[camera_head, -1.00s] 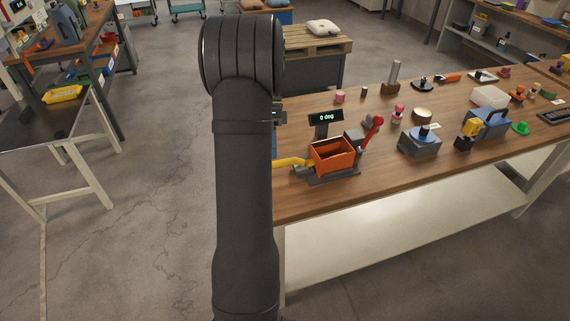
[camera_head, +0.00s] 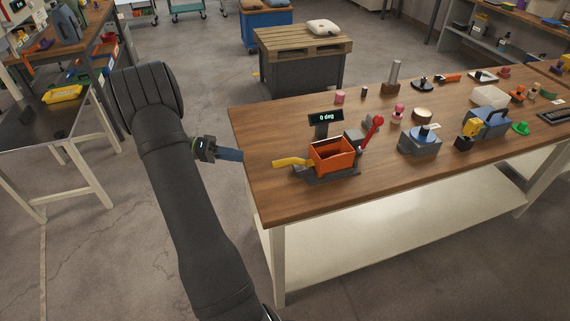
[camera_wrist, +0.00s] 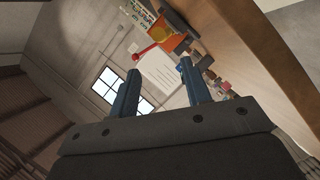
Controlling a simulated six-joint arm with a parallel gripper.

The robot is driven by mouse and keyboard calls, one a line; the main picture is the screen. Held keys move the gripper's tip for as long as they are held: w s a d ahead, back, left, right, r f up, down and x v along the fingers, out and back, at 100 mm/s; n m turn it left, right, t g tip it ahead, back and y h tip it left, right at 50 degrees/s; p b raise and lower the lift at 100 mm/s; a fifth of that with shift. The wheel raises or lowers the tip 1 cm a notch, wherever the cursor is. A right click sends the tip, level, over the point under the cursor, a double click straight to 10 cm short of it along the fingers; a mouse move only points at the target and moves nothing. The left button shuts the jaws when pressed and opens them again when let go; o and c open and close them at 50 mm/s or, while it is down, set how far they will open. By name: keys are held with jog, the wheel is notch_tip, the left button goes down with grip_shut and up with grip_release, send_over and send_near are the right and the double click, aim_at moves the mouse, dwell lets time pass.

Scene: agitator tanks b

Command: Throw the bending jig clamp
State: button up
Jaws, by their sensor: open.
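The bending jig (camera_head: 331,155) is an orange box-like body on a dark base near the table's left end. A red lever with a ball end (camera_head: 373,131) stands tilted up at its right. A yellow handle (camera_head: 291,162) reaches out to its left. A display (camera_head: 325,117) behind it reads "0 deg". My gripper (camera_head: 240,155) is open and empty, just off the table's left edge and apart from the jig. In the wrist view the blue fingers of my gripper (camera_wrist: 158,66) are spread, with the orange body (camera_wrist: 170,37) and red lever (camera_wrist: 148,49) beyond them.
The wooden table (camera_head: 285,204) holds a grey-blue block (camera_head: 419,142), a blue toolbox-like item (camera_head: 487,122) and several small parts to the right of the jig. A pallet on a dark stand (camera_head: 302,42) is behind.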

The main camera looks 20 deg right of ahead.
aim_at(285, 164)
jog(key=x, duration=1.5)
jog(key=shift+s+d+f, duration=0.1)
jog(key=shift+s+d, duration=0.05)
jog(key=shift+d, duration=0.15)
grip_shut()
